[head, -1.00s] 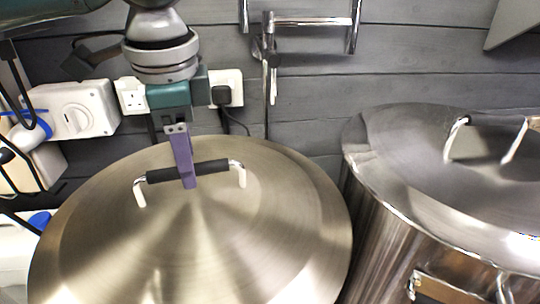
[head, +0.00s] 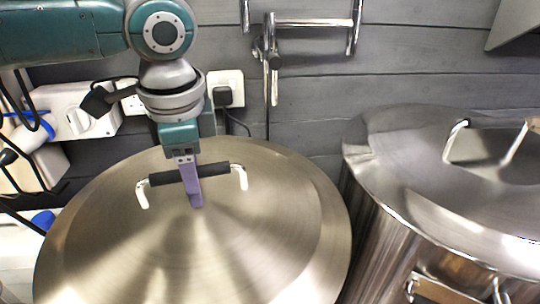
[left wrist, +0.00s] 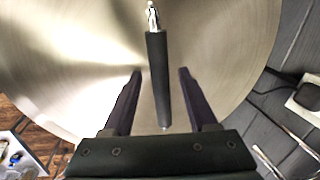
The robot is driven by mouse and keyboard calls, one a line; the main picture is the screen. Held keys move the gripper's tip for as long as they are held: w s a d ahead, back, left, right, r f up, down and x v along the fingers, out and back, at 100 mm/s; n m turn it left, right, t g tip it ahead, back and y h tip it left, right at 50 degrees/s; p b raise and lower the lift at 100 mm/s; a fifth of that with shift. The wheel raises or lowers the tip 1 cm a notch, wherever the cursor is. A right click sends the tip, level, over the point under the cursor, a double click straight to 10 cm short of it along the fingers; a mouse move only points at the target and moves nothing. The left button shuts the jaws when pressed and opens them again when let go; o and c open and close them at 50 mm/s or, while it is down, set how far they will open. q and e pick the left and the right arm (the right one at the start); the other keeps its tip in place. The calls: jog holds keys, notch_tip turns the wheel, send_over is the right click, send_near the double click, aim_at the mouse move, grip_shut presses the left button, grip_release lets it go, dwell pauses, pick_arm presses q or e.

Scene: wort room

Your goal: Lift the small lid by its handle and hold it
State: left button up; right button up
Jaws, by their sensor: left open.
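A round brushed-steel lid (head: 260,235) fills the lower left of the head view. Its handle (head: 225,168) is a bar with a black grip on two bright metal posts. My left gripper (head: 192,185) is at this handle, with one purple finger showing in front of the grip. In the left wrist view the black grip (left wrist: 158,85) runs lengthwise between the two open fingers of my left gripper (left wrist: 160,73), with gaps on both sides. The far finger is hidden in the head view. My right gripper is not in view.
A second steel pot with a lid (head: 400,135) and a metal handle stands at the right, close beside the first lid. Wall sockets (head: 226,85), a white switch box (head: 85,108) and cables are behind my left arm. A metal rail (head: 310,22) is on the grey plank wall.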

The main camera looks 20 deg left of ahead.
pick_arm(q)
grip_shut()
dwell(0.5)
jog(key=shift+r, duration=0.1)
